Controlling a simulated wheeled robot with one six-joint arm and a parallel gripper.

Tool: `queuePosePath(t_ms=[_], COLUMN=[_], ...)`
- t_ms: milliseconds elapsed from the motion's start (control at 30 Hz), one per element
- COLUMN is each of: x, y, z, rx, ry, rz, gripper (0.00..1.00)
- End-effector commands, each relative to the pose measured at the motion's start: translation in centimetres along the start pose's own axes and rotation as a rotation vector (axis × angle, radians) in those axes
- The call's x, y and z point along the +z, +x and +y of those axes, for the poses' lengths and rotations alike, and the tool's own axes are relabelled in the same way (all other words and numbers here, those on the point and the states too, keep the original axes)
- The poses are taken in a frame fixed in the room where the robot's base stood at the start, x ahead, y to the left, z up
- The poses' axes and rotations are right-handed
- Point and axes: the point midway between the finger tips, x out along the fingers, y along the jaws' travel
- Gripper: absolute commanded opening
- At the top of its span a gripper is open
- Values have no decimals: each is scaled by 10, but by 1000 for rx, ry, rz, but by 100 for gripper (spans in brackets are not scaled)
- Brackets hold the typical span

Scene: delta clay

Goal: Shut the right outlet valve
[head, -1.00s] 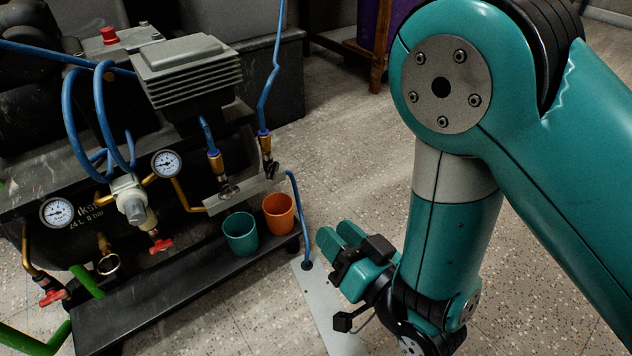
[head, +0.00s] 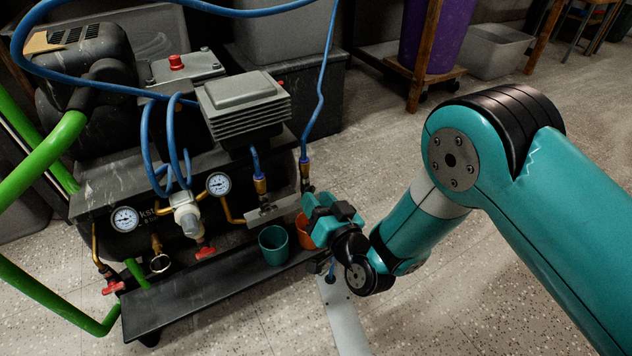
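Two brass outlet fittings with blue collars stand on a grey metal bracket (head: 272,211) at the right end of the compressor. The left outlet (head: 260,185) and the right outlet (head: 304,172) each carry a blue hose. The right outlet's lower part and its lever are small and dark, so I cannot tell the lever's position. My gripper (head: 316,207), with teal fingers, is just below and right of the right outlet, over the orange cup. Touching or apart is unclear. The finger gap is too small to judge.
A teal cup (head: 273,245) and a partly hidden orange cup (head: 304,230) stand on the black lower shelf (head: 185,305). Red-handled valves (head: 205,252) (head: 114,288) and gauges (head: 218,184) are farther left. A blue hose (head: 325,80) rises behind the right outlet.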

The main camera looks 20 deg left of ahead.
Motion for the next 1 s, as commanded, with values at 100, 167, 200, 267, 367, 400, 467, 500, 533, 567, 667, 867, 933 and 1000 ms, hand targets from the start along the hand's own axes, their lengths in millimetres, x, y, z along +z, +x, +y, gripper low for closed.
queuePosePath(t_ms=[100,167,200,267,367,400,467,500,533,567,667,867,933,1000], x=[-6,-6,-6,-5,-4,-4,-3,-3,-2,-2,-1,-1,-1,-1], y=[5,8,9,10,12,12,13,13,13,13,14,14,14,14], z=[-2,-2,-1,0,0,0,0,0,0,0,0,0,0,0], rx=[3,2,2,1,-3,-3,-5,-5,-5,-6,-7,-7,-7,-7], ry=[1,1,1,0,0,1,0,-1,-1,-1,-1,-1,-1,-1], rz=[-2,-3,-2,-1,0,1,2,2,2,2,2,2,2,2], gripper=[36,36,36,36,36,36,36,36,36,36,36,31,15,0])
